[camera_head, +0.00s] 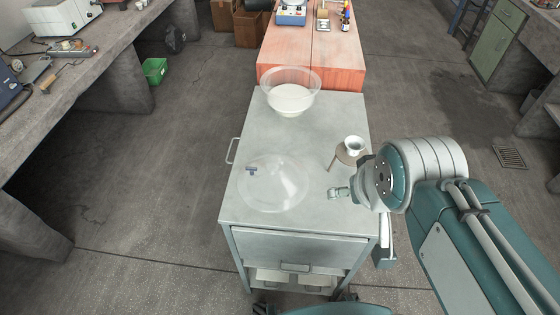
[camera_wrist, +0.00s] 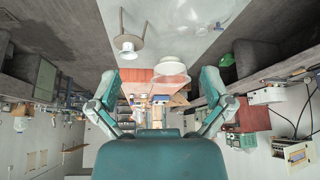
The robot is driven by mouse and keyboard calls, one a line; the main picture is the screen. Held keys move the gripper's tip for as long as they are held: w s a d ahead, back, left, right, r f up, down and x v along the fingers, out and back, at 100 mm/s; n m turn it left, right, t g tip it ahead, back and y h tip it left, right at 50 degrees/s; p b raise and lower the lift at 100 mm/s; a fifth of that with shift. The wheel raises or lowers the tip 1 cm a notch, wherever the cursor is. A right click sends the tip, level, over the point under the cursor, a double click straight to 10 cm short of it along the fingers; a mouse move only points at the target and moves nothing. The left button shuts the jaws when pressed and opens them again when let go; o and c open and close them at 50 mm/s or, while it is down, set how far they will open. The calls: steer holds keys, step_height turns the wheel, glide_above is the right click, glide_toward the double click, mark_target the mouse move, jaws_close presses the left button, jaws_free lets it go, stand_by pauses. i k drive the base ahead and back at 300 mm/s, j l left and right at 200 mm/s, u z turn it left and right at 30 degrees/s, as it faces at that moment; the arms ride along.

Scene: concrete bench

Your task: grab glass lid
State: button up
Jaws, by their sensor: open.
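The glass lid (camera_head: 280,187) is a clear, shallow dome with a small dark knob (camera_head: 252,171) near its left side. In the head view it lies on the front left part of a grey metal cart top (camera_head: 320,218). My gripper (camera_head: 340,193) is just right of the lid, over the cart's right side, apart from it and partly hidden by my wrist. In the wrist view, the two fingers of my gripper (camera_wrist: 161,76) are spread wide with nothing between them.
A small round stool (camera_head: 345,156) with a white cup (camera_head: 354,146) stands close behind my gripper. A clear bowl with white contents (camera_head: 291,98) sits at the cart's back. Behind is an orange-red table (camera_head: 335,70). The cart's middle is clear.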

mark_target(280, 183)
steer(key=k+l+z, duration=0.15)
steer(key=k+z, duration=0.2)
steer(key=k, duration=0.3)
steer(key=j+z, duration=0.2)
steer(key=z, duration=0.2)
steer(key=j+z, duration=0.25)
steer(key=z, duration=0.15)
steer(key=j+z, duration=0.2)
steer(key=z, duration=0.15)
steer(key=k+j, duration=0.1)
steer(key=j, duration=0.25)
steer(key=k+j, duration=0.15)
steer(key=j, duration=0.25)
steer(key=k+j, duration=0.1)
steer(key=j, duration=0.25)
steer(key=k+j, duration=0.15)
steer(key=j, duration=0.2)
